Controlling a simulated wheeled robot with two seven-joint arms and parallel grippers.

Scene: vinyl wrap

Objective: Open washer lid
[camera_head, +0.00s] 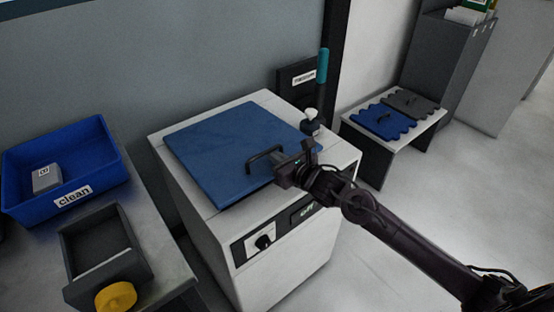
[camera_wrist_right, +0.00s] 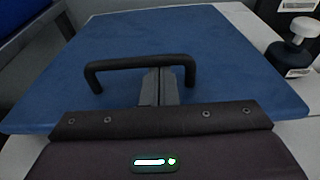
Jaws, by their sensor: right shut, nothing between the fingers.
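The washer (camera_head: 284,259) is a white cabinet with a dial on its front and a flat blue lid (camera_head: 225,140) on top. The lid lies flat and closed, and it fills much of the right wrist view (camera_wrist_right: 215,45). A black bar handle (camera_head: 262,156) stands near the lid's front edge; it also shows in the right wrist view (camera_wrist_right: 122,64). My right gripper (camera_head: 279,174) is at the handle, and its shut fingers (camera_wrist_right: 158,86) reach under the handle's bar with nothing between them. I cannot tell whether they touch the bar. My left gripper is not in view.
A blue bin labelled "clean" (camera_head: 95,135) and a dark tray with a yellow knob (camera_head: 116,296) are on the left table. A white-capped bottle (camera_head: 310,121) stands at the washer's right back corner. A small bench (camera_head: 362,133) with blue and grey pieces stands at right.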

